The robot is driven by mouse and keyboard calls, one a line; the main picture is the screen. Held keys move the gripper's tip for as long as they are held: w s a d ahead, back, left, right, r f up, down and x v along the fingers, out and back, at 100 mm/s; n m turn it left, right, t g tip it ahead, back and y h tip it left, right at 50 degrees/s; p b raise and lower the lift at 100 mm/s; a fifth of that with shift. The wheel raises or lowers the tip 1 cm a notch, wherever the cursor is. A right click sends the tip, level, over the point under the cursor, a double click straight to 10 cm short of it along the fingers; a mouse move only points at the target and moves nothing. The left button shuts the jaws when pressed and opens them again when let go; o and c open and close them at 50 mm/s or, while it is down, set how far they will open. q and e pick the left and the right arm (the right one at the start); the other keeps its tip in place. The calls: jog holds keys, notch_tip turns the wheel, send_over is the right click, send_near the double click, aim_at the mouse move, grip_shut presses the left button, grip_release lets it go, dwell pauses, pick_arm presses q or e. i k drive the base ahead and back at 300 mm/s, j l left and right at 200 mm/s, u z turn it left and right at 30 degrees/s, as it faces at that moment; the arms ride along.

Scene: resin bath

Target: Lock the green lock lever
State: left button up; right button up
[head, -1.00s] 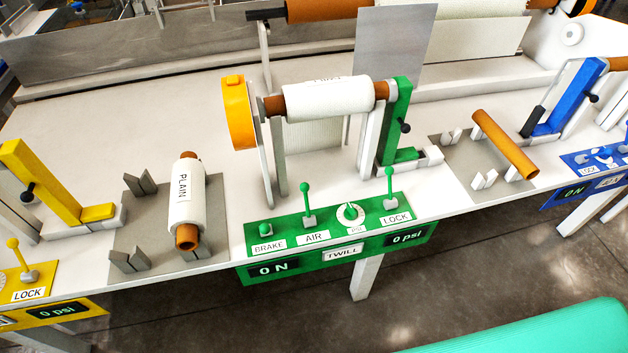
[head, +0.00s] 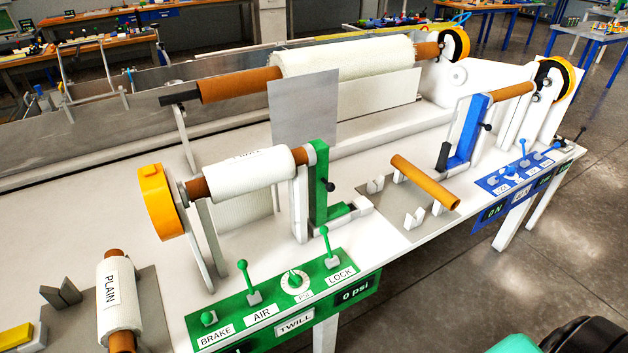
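The green lock lever (head: 326,243) stands up from the right end of the green control panel (head: 262,302), above the LOCK label (head: 341,275). The panel also carries a BRAKE knob (head: 208,319), an AIR lever (head: 248,282) and a psi dial (head: 295,282). Neither of my grippers shows in the head view.
A brown bare tube (head: 425,181) lies on a grey plate to the right. The blue panel (head: 515,170) and blue upright (head: 467,130) stand farther right. A PLAIN roll (head: 117,295) lies at the lower left. A dark and teal shape shows at the lower right.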

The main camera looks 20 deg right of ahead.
aim_at(323, 230)
jog(key=k+j, duration=0.4)
jog(key=j, duration=0.2)
jog(key=k+j, duration=0.4)
jog(key=j, duration=0.15)
